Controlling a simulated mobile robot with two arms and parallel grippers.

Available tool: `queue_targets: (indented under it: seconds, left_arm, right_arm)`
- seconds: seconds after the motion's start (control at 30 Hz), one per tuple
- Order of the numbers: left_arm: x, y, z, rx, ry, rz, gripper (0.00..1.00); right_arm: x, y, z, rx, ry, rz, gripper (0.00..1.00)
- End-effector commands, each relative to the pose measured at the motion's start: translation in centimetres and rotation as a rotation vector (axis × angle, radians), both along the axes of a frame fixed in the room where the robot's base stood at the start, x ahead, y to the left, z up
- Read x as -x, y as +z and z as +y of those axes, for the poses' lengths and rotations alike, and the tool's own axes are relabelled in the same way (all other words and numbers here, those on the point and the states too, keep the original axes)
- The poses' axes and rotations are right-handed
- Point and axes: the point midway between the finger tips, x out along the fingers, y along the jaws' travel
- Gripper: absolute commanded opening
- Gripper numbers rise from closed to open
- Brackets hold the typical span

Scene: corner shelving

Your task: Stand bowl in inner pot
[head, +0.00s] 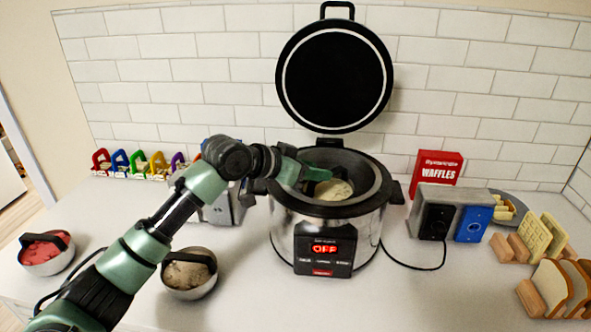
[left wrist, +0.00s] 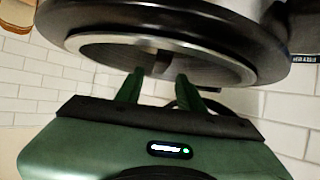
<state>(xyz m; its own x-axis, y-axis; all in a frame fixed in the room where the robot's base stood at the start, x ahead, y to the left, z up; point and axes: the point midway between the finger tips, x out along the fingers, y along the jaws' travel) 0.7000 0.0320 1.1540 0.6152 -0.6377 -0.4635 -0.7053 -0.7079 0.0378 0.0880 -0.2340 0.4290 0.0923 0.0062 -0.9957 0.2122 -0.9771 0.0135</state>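The inner pot (head: 368,197) sits in the open, silver rice cooker (head: 285,233), whose round black lid (head: 335,78) stands up behind it. Pale food (head: 333,190) shows inside the pot, but any bowl around it is mostly hidden. My left gripper (head: 322,174) reaches over the left rim into the pot, close above the food. In the left wrist view its two green fingers (left wrist: 157,88) stand apart, pointing into the pot opening. A dark greyish strip shows between the fingertips; I cannot tell whether they grip it. My right gripper is not in view.
A toaster (head: 450,212), a red waffle box (head: 437,167) and bread racks (head: 555,285) are at right. The tiled wall is behind.

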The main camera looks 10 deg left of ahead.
Motion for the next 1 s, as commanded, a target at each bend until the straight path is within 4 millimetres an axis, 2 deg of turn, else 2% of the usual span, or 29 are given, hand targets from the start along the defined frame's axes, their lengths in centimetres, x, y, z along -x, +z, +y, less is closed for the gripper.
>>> queue_targets:
  seconds: [0.2, 0.4, 0.6, 1.0]
  left_arm:
    - [2.9, 2.0, 3.2, -0.001, 0.001, -0.003, 0.38]
    - [4.8, 3.5, 5.1, 0.0, 0.0, 0.0, 0.38]
    - [5.5, 4.1, 5.7, 0.0, 0.0, 0.0, 0.38]
    - [5.5, 4.1, 5.7, 0.0, -0.001, 0.001, 0.38]
  right_arm:
    - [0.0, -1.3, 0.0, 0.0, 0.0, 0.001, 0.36]
    - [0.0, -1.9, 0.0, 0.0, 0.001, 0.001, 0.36]
    - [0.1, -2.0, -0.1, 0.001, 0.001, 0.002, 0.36]
    - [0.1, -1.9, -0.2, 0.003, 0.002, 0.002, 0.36]
